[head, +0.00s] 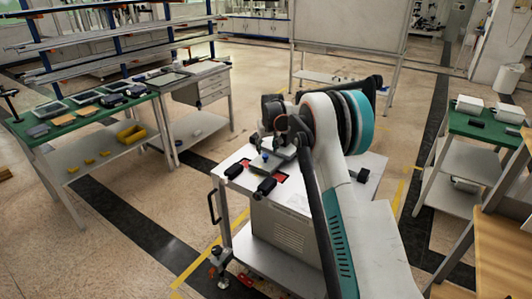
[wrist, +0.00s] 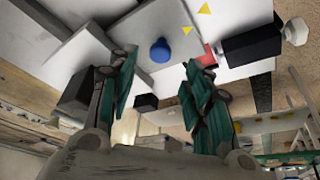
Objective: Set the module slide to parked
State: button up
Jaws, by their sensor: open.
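The module slide seems to be the grey plate (head: 259,166) with a blue knob (head: 265,155) on the white-topped cart (head: 236,156). In the wrist view the blue knob (wrist: 160,50) stands on the grey plate (wrist: 150,22). My gripper (wrist: 163,72) is open, with the knob showing between and a little beyond its teal-padded fingertips. I see no contact with the knob. In the head view my arm partly hides the plate's far side. Red patches (head: 280,178) lie beside it. I cannot read which mark means parked.
Black blocks (head: 234,171) (head: 266,187) stand at the cart's near edge; one (wrist: 252,46) shows right of the knob in the wrist view.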

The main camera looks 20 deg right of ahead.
jog(key=v, duration=0.5)
jog(key=shift+s+r, duration=0.15)
jog(key=shift+r, duration=0.15)
jog(key=s+a+r+t, duration=0.1)
jog(key=s+a+r, duration=0.3)
jog(key=s+r, duration=0.7)
jog(key=s+a+r, duration=0.4)
jog(key=s+r, duration=0.3)
jog(key=s, duration=0.8)
jog(key=s+a+f, duration=0.1)
jog(key=s+f, duration=0.1)
jog(key=s, duration=0.6)
jog(key=s+a+f+n+t, duration=0.1)
jog(key=s+f, duration=0.2)
jog(key=s, duration=0.6)
jog(key=s+a+f, duration=0.1)
jog(key=s+f, duration=0.1)
jog(key=s, duration=0.7)
jog(key=shift+s+a+f+t+y, duration=0.25)
jog(key=shift+a+f+t+y, duration=0.05)
jog(key=shift+a+t, duration=0.1)
